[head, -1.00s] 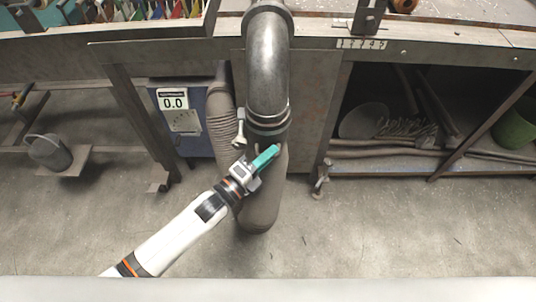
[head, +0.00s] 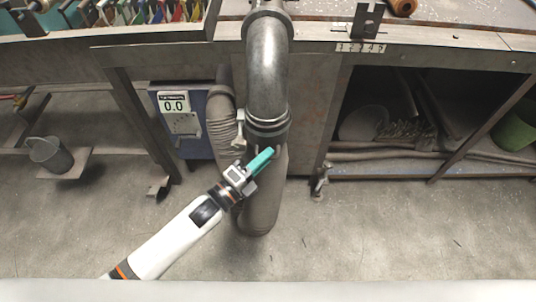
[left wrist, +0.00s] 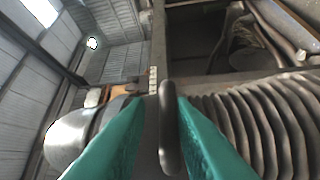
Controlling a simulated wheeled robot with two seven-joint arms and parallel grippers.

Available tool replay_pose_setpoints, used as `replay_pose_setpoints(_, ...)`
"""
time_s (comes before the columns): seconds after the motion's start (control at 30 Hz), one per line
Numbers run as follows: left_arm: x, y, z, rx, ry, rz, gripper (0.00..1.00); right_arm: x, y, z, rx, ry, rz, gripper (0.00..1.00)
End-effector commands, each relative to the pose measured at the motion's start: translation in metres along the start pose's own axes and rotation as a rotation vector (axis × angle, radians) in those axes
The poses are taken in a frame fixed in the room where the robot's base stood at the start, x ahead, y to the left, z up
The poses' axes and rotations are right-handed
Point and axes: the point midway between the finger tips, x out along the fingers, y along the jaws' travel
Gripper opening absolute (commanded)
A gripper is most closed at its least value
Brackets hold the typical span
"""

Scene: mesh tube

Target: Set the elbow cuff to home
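The grey metal elbow pipe (head: 267,75) comes over the bench edge and turns down. A ringed cuff (head: 267,124) sits at its lower end, above a brown hose (head: 262,205). A small lever (head: 239,128) sticks out at the cuff's left side. My left gripper (head: 268,153), with green fingers, is just below the cuff, in front of the hose. In the left wrist view, a rounded grey bar (left wrist: 168,130) stands between the fingers (left wrist: 161,98), with gaps showing beside it, so they look open. Contact cannot be told. My right gripper is out of view.
A blue box (head: 182,125) with a display reading 0.0 stands left of the hose. A numbered strip (head: 360,47) is on the bench edge. A bucket (head: 50,153) stands at the left. The floor in front is clear.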

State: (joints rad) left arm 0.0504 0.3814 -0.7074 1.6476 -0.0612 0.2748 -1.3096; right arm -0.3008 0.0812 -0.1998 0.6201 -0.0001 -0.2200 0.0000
Motion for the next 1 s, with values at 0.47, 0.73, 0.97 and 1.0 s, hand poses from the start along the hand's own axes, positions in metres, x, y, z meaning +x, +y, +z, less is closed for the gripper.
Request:
replay_pose_setpoints(0.47, -0.094, -0.003, 0.001, -0.002, -0.001, -0.007, 0.2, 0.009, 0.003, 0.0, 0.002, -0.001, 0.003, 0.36)
replay_pose_setpoints(0.73, -0.105, -0.002, 0.001, -0.001, -0.002, -0.005, 0.2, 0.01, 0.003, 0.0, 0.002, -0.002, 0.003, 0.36)
replay_pose_setpoints(0.97, -0.105, -0.002, 0.001, -0.001, -0.002, -0.006, 0.2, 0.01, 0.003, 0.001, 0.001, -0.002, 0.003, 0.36)
replay_pose_setpoints(1.0, -0.105, -0.002, 0.001, -0.001, -0.002, -0.006, 0.2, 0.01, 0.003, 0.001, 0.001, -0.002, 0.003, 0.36)
